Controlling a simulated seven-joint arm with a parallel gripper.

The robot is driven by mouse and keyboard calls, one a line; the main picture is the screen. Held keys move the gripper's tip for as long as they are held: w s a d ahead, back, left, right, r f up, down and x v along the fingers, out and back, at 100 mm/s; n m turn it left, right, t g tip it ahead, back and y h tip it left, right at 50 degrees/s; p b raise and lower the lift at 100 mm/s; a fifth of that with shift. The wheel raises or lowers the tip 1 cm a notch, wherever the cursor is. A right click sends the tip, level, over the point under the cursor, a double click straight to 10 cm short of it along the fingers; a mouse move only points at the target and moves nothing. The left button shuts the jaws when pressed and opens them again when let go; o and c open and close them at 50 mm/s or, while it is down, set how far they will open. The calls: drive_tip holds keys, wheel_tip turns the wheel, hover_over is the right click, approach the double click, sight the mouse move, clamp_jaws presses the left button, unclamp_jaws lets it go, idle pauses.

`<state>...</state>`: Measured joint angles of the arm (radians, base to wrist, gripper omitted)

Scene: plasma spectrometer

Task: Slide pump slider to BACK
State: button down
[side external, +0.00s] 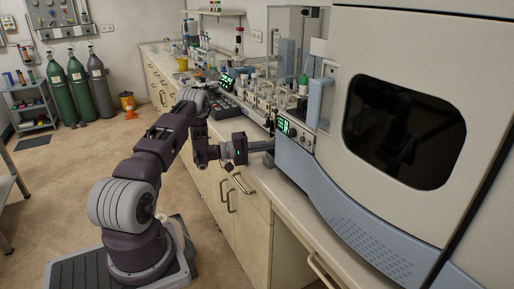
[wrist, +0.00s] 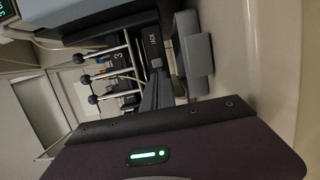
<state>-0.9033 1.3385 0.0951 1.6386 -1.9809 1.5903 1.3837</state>
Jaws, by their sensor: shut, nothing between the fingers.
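My gripper (side external: 270,146) reaches right over the bench edge to the front of the spectrometer in the side view. In the wrist view my gripper (wrist: 157,76) is shut, with nothing held. Its fingertips are near a dark panel (wrist: 148,24) carrying small white lettering that I cannot read surely. A small light grey piece (wrist: 157,62) shows at the fingertips; I cannot tell if it is the pump slider or if they touch. In the side view the slider cannot be made out behind my gripper.
Several levers with black ball knobs (wrist: 88,78) stick out left of the fingers. A grey block (wrist: 197,55) is close on their right. The spectrometer (side external: 335,160) fills the right side. Bottles and glassware crowd the bench (side external: 258,176) behind my gripper.

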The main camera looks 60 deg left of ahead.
drive_tip(key=shift+w+d, duration=0.1)
drive_tip(key=shift+w, duration=0.2)
drive_tip(key=shift+d, duration=1.45)
drive_tip(key=v, duration=1)
